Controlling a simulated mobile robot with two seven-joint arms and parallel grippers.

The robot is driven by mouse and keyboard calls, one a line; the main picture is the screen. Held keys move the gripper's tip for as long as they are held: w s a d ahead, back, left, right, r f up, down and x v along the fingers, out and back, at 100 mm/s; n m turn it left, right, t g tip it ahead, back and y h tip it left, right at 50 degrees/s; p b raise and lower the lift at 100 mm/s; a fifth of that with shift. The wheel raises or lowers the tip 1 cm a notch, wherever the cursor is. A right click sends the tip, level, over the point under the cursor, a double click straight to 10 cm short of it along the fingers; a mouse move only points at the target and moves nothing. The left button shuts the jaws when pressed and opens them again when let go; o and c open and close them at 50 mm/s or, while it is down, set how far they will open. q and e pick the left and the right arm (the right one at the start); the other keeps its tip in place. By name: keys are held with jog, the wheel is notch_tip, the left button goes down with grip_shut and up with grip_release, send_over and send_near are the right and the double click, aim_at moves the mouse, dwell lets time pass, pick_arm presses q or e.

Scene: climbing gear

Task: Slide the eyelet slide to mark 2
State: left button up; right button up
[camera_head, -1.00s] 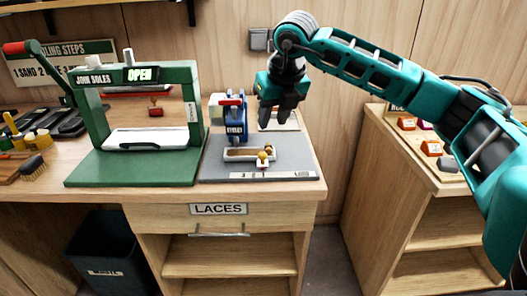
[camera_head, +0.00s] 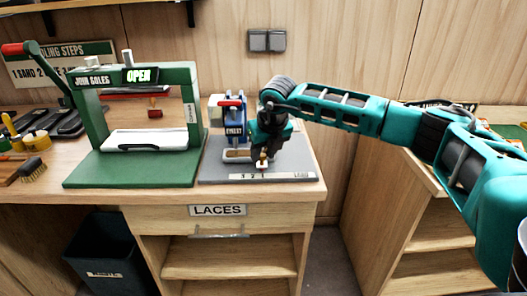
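The blue eyelet press (camera_head: 234,122) stands on a grey base plate (camera_head: 215,172). The eyelet slide (camera_head: 262,164), with a small brass knob and pale front piece, sits at the front of this plate. Below it runs a white scale strip (camera_head: 290,176) with small numbers at left and LOAD at right; the slide's front piece appears near the rightmost number. My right gripper (camera_head: 264,153) points down at the slide's knob and hides part of it and the tray behind. I cannot tell whether its fingers grip the knob. My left gripper is not in view.
A green sole press (camera_head: 180,72) with a raised red-handled lever stands to the left. The press and plate rest on a wooden bench (camera_head: 300,190) with a LACES drawer. A second wooden unit stands at right, partly behind my arm, with a gap between them.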

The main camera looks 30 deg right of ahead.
jog(key=shift+c, duration=0.2)
jog(key=c, duration=0.6)
grip_shut()
jog(key=shift+w+a, duration=0.75)
jog(key=shift+a, duration=0.35)
jog(key=shift+r, duration=0.1)
jog(key=o, duration=0.6)
grip_release()
